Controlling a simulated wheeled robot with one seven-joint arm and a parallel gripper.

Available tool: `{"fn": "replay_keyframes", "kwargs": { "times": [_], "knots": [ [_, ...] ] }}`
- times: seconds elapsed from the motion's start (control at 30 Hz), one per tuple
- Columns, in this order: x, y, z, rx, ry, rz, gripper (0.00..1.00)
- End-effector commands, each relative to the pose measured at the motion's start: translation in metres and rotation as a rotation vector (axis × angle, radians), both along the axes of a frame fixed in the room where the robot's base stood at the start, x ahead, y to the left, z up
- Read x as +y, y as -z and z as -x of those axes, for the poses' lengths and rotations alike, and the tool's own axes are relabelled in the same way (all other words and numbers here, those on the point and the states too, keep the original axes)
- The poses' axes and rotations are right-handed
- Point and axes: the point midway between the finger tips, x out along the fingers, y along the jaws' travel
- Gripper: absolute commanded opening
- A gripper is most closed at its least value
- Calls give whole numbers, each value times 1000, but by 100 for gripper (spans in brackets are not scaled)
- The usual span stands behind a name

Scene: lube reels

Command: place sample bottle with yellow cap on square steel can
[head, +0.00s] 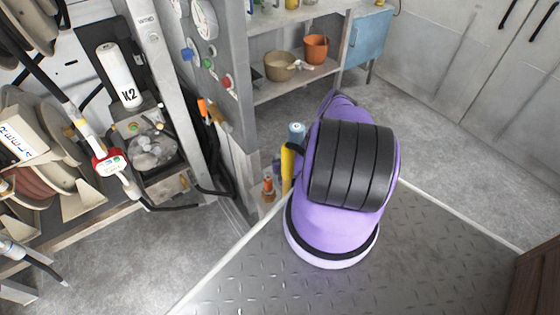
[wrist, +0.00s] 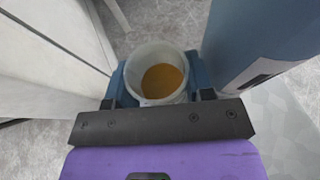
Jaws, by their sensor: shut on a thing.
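In the wrist view my gripper (wrist: 160,92) is shut on a round, whitish translucent container (wrist: 136,66) with an orange-yellow disc or filling inside its rim. The blue fingers sit on its two sides. I cannot tell whether this is the sample bottle with the yellow cap. In the head view my purple arm hides the gripper and what it holds. I cannot make out a square steel can in either view.
A large blue cylinder (wrist: 262,38) stands close right of the held container. In the head view, a blue-topped cylinder (head: 296,132), a yellow cylinder (head: 287,168) and an orange bottle (head: 268,189) are left of my arm. Shelves (head: 290,84) hold an orange pot (head: 316,48).

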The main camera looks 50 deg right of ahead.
Motion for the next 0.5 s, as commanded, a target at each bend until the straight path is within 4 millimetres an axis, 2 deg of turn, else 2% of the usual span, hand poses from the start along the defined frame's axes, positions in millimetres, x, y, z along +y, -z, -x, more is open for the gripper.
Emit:
{"fn": "replay_keyframes", "kwargs": {
  "times": [0.3,0.33,0.37,0.5],
  "knots": [
    [-1,2,0,-1,1,1,19],
    [-1,2,0,-1,1,1,51],
    [-1,2,0,0,1,2,58],
    [-1,2,0,-1,1,1,59]
  ]
}}
